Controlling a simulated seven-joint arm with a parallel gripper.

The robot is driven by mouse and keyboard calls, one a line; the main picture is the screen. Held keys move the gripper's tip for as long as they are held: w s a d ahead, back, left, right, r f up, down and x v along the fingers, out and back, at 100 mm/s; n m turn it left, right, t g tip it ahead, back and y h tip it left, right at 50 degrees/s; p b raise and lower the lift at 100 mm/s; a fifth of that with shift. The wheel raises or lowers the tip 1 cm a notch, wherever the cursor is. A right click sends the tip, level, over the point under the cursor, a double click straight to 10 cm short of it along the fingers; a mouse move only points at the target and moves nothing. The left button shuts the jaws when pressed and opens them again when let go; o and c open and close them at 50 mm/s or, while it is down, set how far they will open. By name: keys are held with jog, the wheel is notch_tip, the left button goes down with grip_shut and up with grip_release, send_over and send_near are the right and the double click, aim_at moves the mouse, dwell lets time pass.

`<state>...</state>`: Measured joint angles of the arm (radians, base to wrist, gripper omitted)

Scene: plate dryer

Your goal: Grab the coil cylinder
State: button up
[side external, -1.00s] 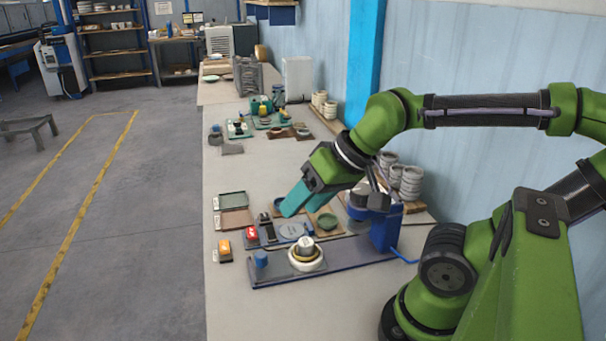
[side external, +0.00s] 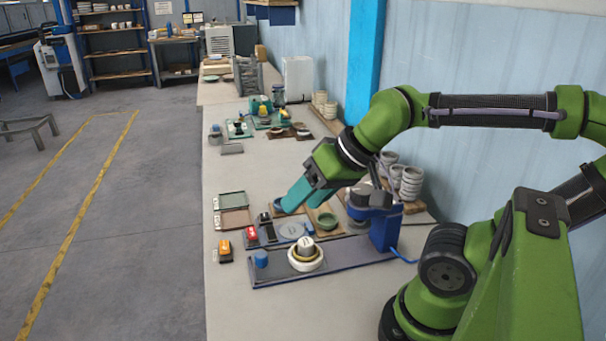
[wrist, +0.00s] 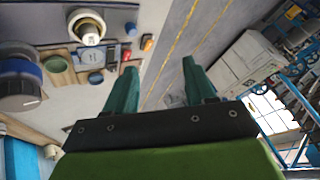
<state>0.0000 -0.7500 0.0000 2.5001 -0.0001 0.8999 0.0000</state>
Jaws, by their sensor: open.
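A short pale-metal cylinder, likely the coil cylinder (side external: 306,247), stands upright in a brass-coloured ring on a round white base (side external: 305,263). In the wrist view the cylinder (wrist: 89,30) is at the upper left, inside the white base. My gripper (side external: 299,198) is open and empty, with teal fingers pointing down and to the left. It is above the bench, on the far side of the cylinder and apart from it. In the wrist view the fingers (wrist: 159,66) are spread, with floor and bench edge seen between them.
The base sits on a dark rail plate (side external: 345,252) with a blue knob (side external: 261,259) and a blue motor-like unit (side external: 384,232). Small red (side external: 251,233) and orange (side external: 224,246) blocks lie to the left. Stacked white rings (side external: 411,183) stand near the wall.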

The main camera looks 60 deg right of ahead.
jog(key=shift+o, duration=1.4)
jog(key=shift+d+f, duration=0.1)
jog(key=n+g+h, duration=0.2)
jog(key=g, duration=0.5)
send_over(305, 242)
jog(key=f, duration=1.3)
jog(key=shift+s+d+f, duration=0.15)
jog(key=shift+d+f, duration=0.05)
jog(key=shift+f, duration=0.15)
jog(key=shift+w+a+f, duration=0.1)
jog(key=shift+f, duration=1.25)
jog(key=shift+w+a+f, duration=0.1)
jog(key=shift+f, duration=1.25)
jog(key=shift+c, duration=0.3)
